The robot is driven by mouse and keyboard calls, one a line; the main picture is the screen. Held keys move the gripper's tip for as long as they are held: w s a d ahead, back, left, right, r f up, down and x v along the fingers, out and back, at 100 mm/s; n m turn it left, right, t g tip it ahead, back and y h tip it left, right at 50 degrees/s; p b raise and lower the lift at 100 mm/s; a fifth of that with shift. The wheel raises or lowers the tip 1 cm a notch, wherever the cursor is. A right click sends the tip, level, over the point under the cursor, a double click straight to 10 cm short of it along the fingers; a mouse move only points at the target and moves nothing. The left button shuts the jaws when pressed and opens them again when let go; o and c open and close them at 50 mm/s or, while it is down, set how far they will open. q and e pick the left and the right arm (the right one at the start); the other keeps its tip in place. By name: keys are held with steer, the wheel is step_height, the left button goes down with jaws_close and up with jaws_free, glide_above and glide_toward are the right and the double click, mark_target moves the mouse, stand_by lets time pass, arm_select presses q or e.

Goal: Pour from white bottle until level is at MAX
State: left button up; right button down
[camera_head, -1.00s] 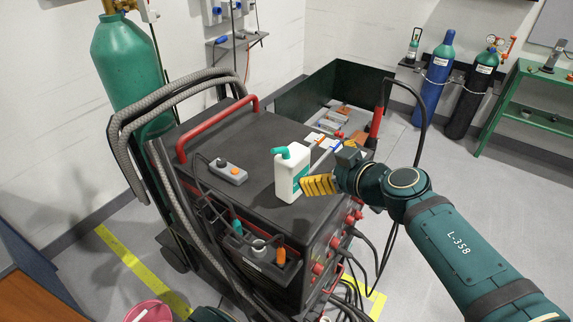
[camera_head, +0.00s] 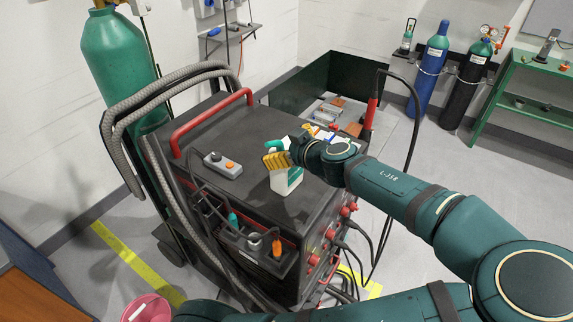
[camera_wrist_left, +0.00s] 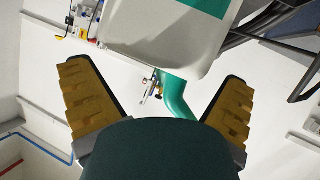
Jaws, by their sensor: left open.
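The white bottle (camera_head: 288,182) with a green bent spout stands on the dark top of the machine cart (camera_head: 240,135). My left gripper (camera_head: 276,160), with yellow ridged fingers, is in front of its upper part in the head view and partly hides it. In the left wrist view the bottle (camera_wrist_left: 165,30) shows at the top and its green spout (camera_wrist_left: 176,97) between the spread fingers of my open left gripper (camera_wrist_left: 157,76). No grip on the bottle shows. A pale round fitting (camera_head: 255,239) sits in the cart's front pocket. No MAX mark is readable. My right gripper is out of view.
A grey control box (camera_head: 223,165) lies left of the bottle on the cart. A red handle (camera_head: 200,122) and thick hoses (camera_head: 122,150) edge the cart's left. A green gas cylinder (camera_head: 115,60) stands behind. A black cable (camera_head: 418,130) arches at the right.

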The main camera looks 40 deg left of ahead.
arm_select(q)
steer(key=shift+a+f, duration=0.15)
steer(key=shift+a, duration=0.2)
steer(key=c, duration=1.5)
steer(key=shift+d, duration=0.1)
steer(key=shift+c, duration=1)
